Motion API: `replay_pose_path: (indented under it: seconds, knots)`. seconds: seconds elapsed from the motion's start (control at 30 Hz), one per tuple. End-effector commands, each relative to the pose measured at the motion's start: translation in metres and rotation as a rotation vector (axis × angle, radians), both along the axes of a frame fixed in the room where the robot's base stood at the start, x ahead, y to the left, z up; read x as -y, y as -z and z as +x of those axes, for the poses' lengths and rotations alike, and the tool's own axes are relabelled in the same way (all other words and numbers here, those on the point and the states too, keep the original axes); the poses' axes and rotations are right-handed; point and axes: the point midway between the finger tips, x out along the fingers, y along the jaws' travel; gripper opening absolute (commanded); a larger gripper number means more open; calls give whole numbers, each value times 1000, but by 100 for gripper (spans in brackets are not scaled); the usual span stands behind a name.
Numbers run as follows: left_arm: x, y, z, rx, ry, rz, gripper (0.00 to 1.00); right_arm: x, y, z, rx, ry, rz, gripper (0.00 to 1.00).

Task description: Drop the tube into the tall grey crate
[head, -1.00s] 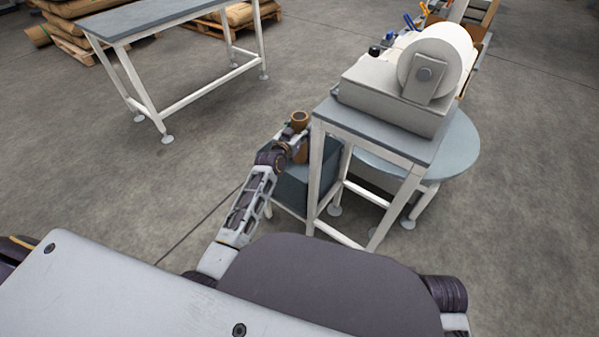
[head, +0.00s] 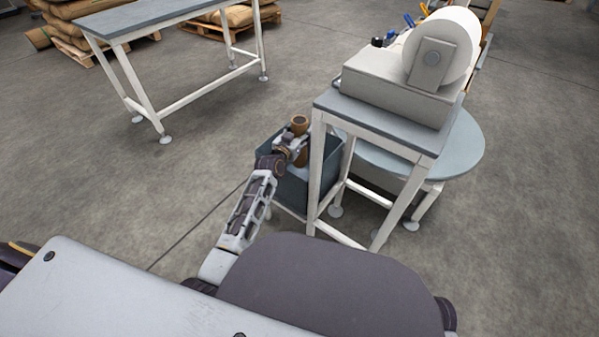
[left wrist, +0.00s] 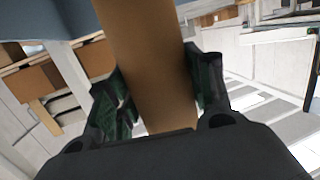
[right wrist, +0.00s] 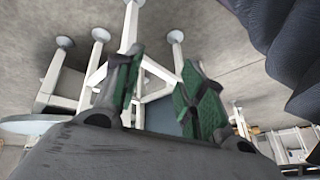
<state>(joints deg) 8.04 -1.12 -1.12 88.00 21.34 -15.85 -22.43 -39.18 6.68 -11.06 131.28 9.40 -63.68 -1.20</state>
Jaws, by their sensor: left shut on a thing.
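The brown cardboard tube (head: 299,121) stands roughly upright in my left gripper (head: 291,146), its open end on top. In the left wrist view the tube (left wrist: 147,55) fills the space between the two green-padded fingers, which are shut on it. The tall grey crate (head: 290,192) stands beside the roll machine's table, and the gripper and tube appear over its opening; the tube's lower end is hidden. My right gripper (right wrist: 162,88) shows only in its own wrist view, fingers apart with nothing between them.
A narrow table (head: 375,130) with a white roll machine (head: 395,95) stands close right of the crate; its front leg overlaps the crate in view. A round grey table (head: 455,160) is behind it. A long table (head: 150,15) stands at the back left. Open floor lies left.

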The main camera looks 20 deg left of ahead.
Motion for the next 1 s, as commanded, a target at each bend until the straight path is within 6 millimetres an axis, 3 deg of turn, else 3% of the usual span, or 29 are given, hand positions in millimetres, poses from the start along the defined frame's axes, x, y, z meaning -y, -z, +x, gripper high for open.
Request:
replay_pose_path:
  seconds: [0.4,0.87,0.9,1.0]
  knots:
    - [0,15,0,1,-1,0,14,-7,33,2,46,23,51,40]
    - [0,16,0,1,-1,0,14,-8,37,2,55,29,60,40]
    - [0,16,0,1,-1,0,54,-8,37,2,55,29,59,40]
    - [0,16,0,1,-1,0,67,-8,37,2,55,29,59,40]
